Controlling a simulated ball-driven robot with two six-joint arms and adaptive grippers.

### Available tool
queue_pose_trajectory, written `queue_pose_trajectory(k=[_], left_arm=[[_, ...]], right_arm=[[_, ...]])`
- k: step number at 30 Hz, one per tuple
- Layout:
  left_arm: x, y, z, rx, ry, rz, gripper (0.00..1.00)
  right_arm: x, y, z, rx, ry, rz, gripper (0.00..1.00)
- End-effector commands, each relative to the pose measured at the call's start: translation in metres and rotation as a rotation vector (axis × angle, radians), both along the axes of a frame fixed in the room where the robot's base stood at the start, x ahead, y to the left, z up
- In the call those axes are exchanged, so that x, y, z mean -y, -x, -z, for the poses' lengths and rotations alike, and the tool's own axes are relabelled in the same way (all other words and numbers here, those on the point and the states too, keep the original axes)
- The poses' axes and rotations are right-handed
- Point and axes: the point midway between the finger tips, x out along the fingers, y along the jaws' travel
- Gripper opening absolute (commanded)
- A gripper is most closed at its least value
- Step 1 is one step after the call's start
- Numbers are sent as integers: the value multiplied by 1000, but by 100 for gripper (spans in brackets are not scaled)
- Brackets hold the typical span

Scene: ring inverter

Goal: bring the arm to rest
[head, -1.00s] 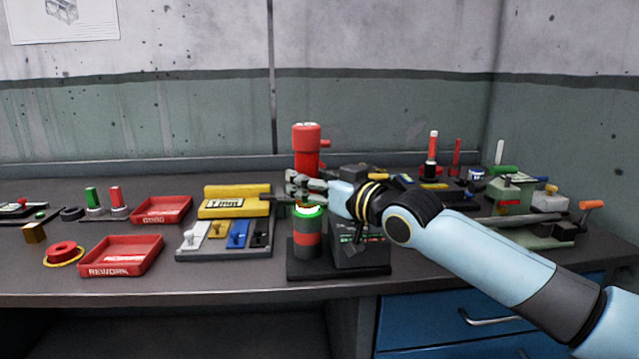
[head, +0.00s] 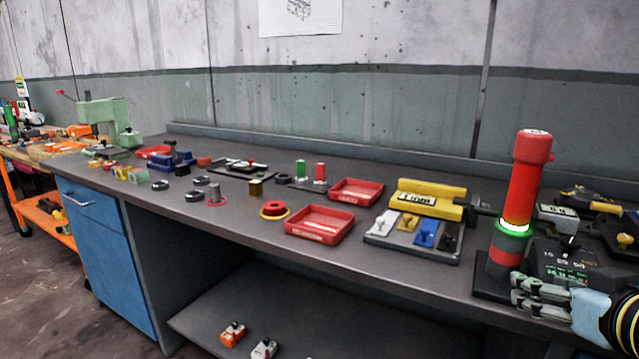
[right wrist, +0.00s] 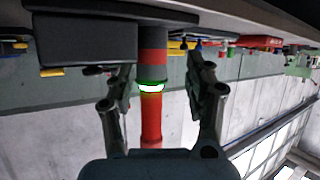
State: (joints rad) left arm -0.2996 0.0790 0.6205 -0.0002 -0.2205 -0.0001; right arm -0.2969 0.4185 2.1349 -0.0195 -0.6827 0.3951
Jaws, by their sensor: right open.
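My right gripper (head: 541,296) is at the lower right of the head view, in front of the base of a red cylindrical device (head: 525,185) with a glowing green ring. Its fingers point left and hold nothing. In the right wrist view the fingers of my right gripper (right wrist: 160,92) are spread apart. The red device (right wrist: 151,120) shows upside down beyond the gap between them, and I cannot tell its exact distance. My left gripper is not in view.
A dark control box (head: 575,262) stands beside the red device. A yellow block (head: 425,197) and a tool tray (head: 380,243) are to its left. Red trays (head: 345,222) and several small parts lie further left. The floor (head: 60,305) is clear at the lower left.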

Motion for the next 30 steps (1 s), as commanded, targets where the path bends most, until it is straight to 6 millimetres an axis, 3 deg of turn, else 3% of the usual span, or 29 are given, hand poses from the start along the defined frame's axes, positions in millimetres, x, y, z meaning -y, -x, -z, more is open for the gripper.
queue_pose_trajectory(k=[3,7,13,19,24,30], left_arm=[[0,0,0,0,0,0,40],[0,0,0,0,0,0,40],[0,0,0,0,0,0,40],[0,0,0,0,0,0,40],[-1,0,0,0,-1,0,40],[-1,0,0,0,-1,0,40]], right_arm=[[-18,54,35,-222,22,27,53],[-32,107,58,-424,43,29,53],[-50,174,73,-662,52,5,53],[-67,235,76,-865,47,-38,53],[-60,221,127,-878,48,-30,53],[-54,217,191,-902,43,-23,53]])
